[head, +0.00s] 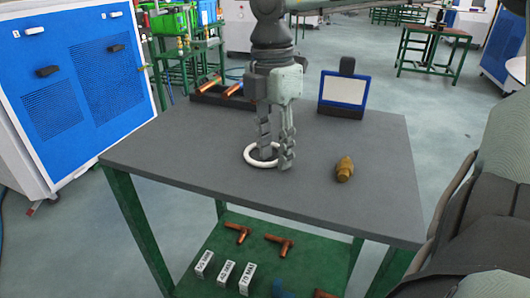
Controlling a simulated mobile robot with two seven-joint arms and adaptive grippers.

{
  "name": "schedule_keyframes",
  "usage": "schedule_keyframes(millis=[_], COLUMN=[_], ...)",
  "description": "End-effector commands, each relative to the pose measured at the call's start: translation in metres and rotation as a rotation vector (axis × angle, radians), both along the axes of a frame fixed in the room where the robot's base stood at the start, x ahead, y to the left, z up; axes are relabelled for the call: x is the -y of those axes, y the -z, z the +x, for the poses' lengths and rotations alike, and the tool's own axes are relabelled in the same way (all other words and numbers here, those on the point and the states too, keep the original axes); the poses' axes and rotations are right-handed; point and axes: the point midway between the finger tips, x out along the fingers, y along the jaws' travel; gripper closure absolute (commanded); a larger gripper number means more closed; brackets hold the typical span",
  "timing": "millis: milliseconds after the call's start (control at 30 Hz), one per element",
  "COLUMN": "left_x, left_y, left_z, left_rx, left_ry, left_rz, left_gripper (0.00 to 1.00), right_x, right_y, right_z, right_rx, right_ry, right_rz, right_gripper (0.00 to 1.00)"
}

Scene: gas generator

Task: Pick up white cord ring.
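The white cord ring (249,161) lies flat on the grey table top (190,150), near its middle. My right gripper (277,160) points down at the ring from above. Its left finger stands inside the ring's opening and its right finger is at the ring's right side, covering part of the rim. A gap shows between the two fingers, so the gripper looks open. Whether the fingertips touch the ring or the table cannot be told. My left gripper is not in view.
A brass fitting (344,169) lies right of the ring. A blue-framed white display (343,92) and a black tray with copper parts (222,95) stand at the back. The green lower shelf (320,262) holds copper fittings and white boxes. The table's left part is clear.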

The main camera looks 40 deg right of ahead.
Motion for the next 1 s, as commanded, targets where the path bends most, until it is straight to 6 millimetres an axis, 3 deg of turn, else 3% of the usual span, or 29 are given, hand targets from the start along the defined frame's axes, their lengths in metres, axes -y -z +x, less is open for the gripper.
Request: schedule_keyframes(millis=[33, 267, 733, 867, 1000], left_x=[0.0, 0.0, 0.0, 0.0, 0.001], left_y=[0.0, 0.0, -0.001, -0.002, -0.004], left_z=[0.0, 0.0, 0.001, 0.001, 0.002], left_rx=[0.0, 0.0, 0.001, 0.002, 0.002], left_ry=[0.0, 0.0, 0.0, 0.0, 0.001], left_rz=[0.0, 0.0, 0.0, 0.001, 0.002], left_gripper=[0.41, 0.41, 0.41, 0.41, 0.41], right_x=[0.0, 0.0, 0.0, 0.0, 0.0], right_y=[0.0, 0.0, -0.007, -0.022, -0.052], right_z=[0.0, 0.0, 0.0, 0.001, 0.002], right_rx=[0.0, 0.0, 0.001, 0.004, 0.007], right_ry=[0.0, 0.0, 0.0, 0.0, 0.001], right_rz=[0.0, 0.0, -0.001, -0.002, -0.003], right_gripper=[0.73, 1.0, 1.0, 1.0, 1.0])
